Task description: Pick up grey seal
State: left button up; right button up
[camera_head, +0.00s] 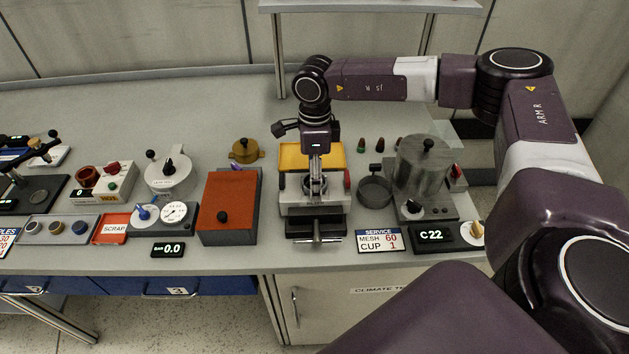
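A grey tray (18,231) at the far left front of the bench holds small round pieces side by side. The leftmost piece (33,227) looks grey and may be the grey seal, but it is too small to be sure. My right gripper (316,182) points down over a metal vise-like fixture (316,209) at the middle of the bench. Its fingertips are small and overlap the fixture, so I cannot tell whether they are open, shut or touching something. My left gripper is not in view.
A red-orange box (229,206) stands left of the fixture, and a yellow tray (296,155) lies behind it. A dark round pan (374,191) and a metal pot (423,164) stand to its right. Gauges (178,211) and a scrap tray (112,229) crowd the left front.

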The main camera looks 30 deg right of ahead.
jog(key=shift+c, duration=0.4)
jog(key=c, duration=0.9)
jog(key=shift+c, duration=0.2)
